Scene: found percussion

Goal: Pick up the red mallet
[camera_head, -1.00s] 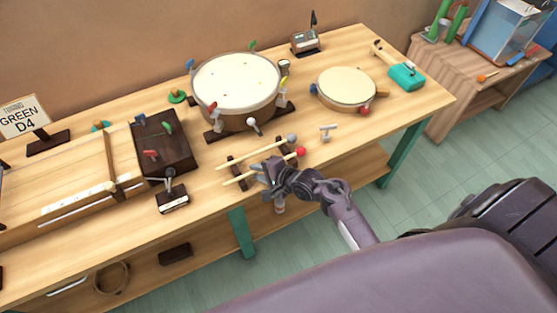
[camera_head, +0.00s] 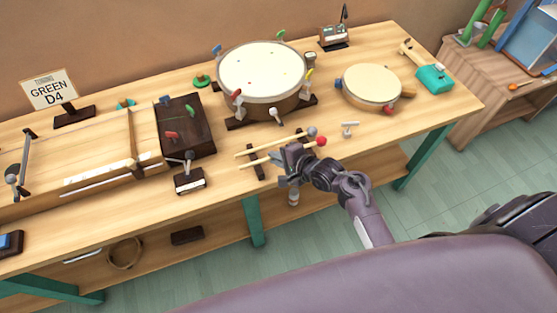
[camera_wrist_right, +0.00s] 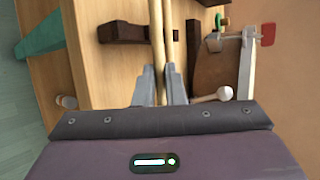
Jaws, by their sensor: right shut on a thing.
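The red mallet has a pale wooden handle and a round red head (camera_head: 321,141), at the right end of the handle in the head view. My right gripper (camera_head: 284,162) is shut on its handle, between the two rests of a dark rack (camera_head: 256,162). The wrist view shows the pale handle (camera_wrist_right: 157,45) running up from between the fingers (camera_wrist_right: 158,76). I cannot tell whether it is clear of the rack. A grey-headed mallet (camera_head: 312,131) lies close alongside, behind it. The fingers hide part of the handle. My left gripper is not in view.
A large drum (camera_head: 262,75) stands behind the mallets, with a smaller drum (camera_head: 371,86) to its right. A small pale T-shaped piece (camera_head: 349,129) lies right of the mallet heads. A dark box (camera_head: 188,128) stands left. The table's front edge is close below my gripper.

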